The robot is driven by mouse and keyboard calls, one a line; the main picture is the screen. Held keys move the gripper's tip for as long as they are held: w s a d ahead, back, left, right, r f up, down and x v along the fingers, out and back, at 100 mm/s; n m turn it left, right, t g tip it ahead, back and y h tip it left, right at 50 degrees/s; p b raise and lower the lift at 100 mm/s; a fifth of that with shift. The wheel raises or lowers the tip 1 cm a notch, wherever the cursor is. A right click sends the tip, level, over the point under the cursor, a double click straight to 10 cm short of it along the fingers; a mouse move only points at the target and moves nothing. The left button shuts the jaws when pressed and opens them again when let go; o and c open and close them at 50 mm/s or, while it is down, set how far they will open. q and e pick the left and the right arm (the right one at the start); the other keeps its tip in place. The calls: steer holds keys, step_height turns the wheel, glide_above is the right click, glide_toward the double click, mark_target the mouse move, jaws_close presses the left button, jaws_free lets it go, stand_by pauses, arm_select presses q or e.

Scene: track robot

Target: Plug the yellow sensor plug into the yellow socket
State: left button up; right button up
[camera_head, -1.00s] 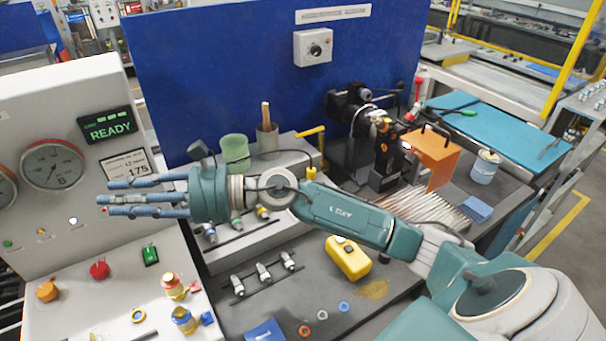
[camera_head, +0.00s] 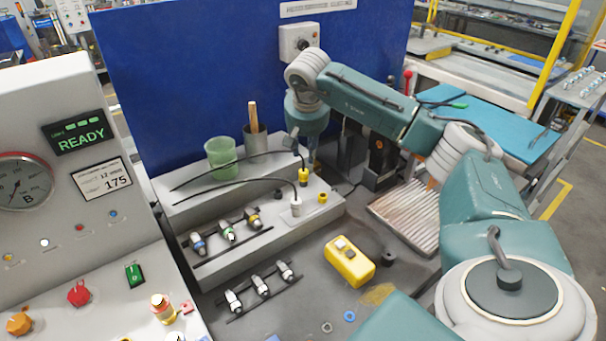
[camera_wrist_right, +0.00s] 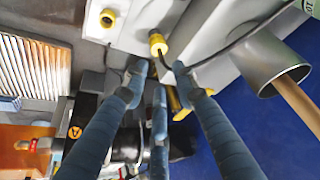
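The yellow sensor plug (camera_head: 303,176) stands upright on the upper step of the grey block, with a black cable from its top. In the right wrist view the plug (camera_wrist_right: 157,43) shows just beyond the fingertips. The yellow socket (camera_head: 323,198) is in front and to the right of it; it also shows in the right wrist view (camera_wrist_right: 107,18). My right gripper (camera_head: 311,160) points down, just behind and above the plug. In the right wrist view its fingers (camera_wrist_right: 160,76) are spread with nothing held between them. My left gripper is in no view.
A white plug (camera_head: 296,208) with a black cable stands near the socket. A green cup (camera_head: 221,158) and a metal cup (camera_head: 255,140) stand behind. The blue panel (camera_head: 200,70) rises close behind my gripper. A yellow box (camera_head: 349,261) lies in front.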

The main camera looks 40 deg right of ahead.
mark_target(304, 172)
steer(key=p+x, duration=0.1)
steer(key=x, duration=0.1)
steer(key=p+x, duration=0.1)
steer(key=x, duration=0.2)
steer(key=shift+w+a+f, duration=0.15)
steer(key=shift+w+f, duration=0.05)
steer(key=shift+f, duration=0.15)
steer(key=shift+w+f, duration=0.1)
steer(key=shift+f, duration=0.15)
steer(key=shift+r, duration=0.1)
jaws_close()
